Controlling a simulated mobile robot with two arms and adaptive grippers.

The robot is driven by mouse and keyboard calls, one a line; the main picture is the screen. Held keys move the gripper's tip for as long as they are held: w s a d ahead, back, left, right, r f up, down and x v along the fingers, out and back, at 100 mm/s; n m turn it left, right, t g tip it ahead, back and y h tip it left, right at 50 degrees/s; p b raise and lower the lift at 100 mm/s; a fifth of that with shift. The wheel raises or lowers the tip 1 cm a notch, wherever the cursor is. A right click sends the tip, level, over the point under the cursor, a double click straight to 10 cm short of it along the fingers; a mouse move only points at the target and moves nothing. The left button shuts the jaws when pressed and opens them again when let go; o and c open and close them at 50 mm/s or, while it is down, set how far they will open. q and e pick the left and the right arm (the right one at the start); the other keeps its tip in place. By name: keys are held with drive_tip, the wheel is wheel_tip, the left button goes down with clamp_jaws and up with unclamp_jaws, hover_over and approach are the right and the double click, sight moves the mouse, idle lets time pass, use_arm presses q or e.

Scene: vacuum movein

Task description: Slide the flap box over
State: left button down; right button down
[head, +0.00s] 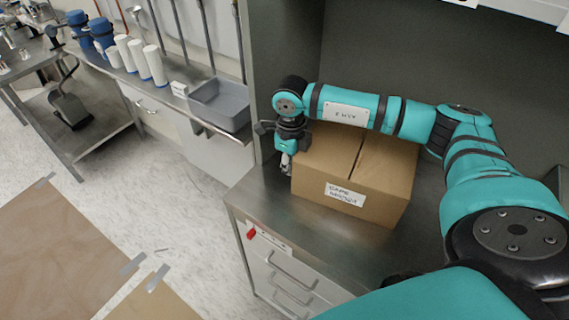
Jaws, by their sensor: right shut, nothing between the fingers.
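The flap box (342,192) is a brown cardboard box with a white label on its front face. It sits on the metal counter (262,204), with its top flaps lying closed and a seam between them. My right arm reaches in from the right, above the back of the box. My right gripper (286,168) points down beside the box's left side, with its fingers shut and empty. I cannot tell whether the fingers touch the box. My left gripper is out of the picture.
A grey upright panel (287,60) stands close behind and left of the right gripper. A grey tray (219,104), white rolls (143,62) and blue containers (102,32) stand on the side bench. Drawers (287,280) lie under the counter. Bare counter shows in front of the box.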

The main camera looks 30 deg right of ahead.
drive_tip(key=shift+w+a+f, duration=0.1)
drive_tip(key=shift+w, duration=0.15)
drive_tip(key=shift+w+r+b, duration=0.2)
drive_tip(key=shift+b, duration=0.15)
wheel_tip(320, 180, up, 14)
drive_tip(key=b, duration=0.8)
hover_over(374, 175)
drive_tip(key=w, duration=0.1)
drive_tip(key=shift+w+a+r, duration=0.1)
drive_tip(key=shift+a+r, duration=0.15)
drive_tip(key=shift+a, duration=0.05)
drive_tip(key=shift+s+d+r, duration=0.1)
drive_tip(key=shift+s+d, duration=0.2)
drive_tip(key=shift+s, duration=0.3)
